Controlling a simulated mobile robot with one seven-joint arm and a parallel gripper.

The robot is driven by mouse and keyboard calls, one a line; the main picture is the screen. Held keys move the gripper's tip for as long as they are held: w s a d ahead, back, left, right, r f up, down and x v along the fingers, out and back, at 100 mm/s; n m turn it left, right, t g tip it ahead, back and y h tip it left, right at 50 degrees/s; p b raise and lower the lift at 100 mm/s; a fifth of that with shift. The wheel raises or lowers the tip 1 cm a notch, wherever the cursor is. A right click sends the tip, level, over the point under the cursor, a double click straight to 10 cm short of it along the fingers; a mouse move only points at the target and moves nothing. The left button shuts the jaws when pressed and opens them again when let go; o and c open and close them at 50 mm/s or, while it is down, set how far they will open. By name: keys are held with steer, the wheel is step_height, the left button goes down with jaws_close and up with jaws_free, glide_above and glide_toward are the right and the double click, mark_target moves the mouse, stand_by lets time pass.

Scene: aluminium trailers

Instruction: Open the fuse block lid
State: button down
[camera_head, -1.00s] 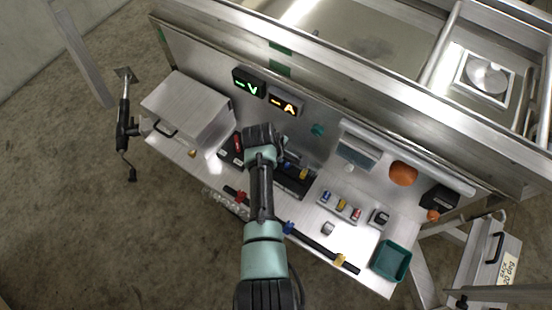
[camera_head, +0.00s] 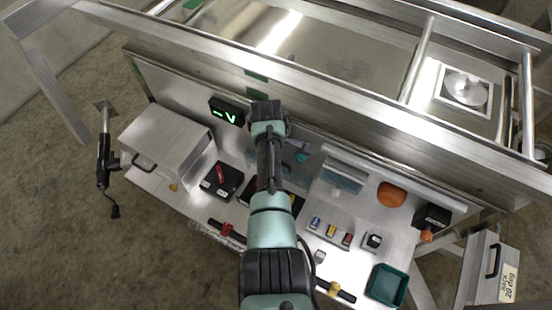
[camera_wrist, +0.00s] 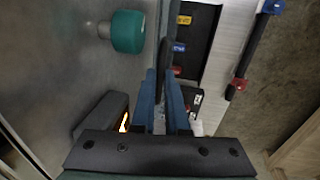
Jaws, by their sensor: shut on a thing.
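The fuse block (camera_wrist: 196,45) is a dark tray with yellow, blue and red fuses, at the upper middle of the wrist view. In the head view my arm covers most of it. My gripper (camera_wrist: 160,78) has its blue fingers close together beside the block's panel-side edge. A thin dark edge (camera_wrist: 164,54), seemingly the lid standing up from the block, runs along at the fingertips. The fingers are shut on it, though the exact contact is hard to see. In the head view my gripper (camera_head: 268,108) is high, near the back panel.
A teal knob (camera_wrist: 127,32) sticks out of the back panel near my gripper. A display with orange digits (camera_wrist: 124,122) is close by on the panel side. A grey box (camera_head: 168,142), a red-lever switch (camera_head: 222,178) and a teal bin (camera_head: 386,285) stand on the bench.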

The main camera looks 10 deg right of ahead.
steer(key=shift+s+f, duration=0.1)
steer(key=c, duration=0.9)
jaws_free()
steer(key=shift+c, duration=0.2)
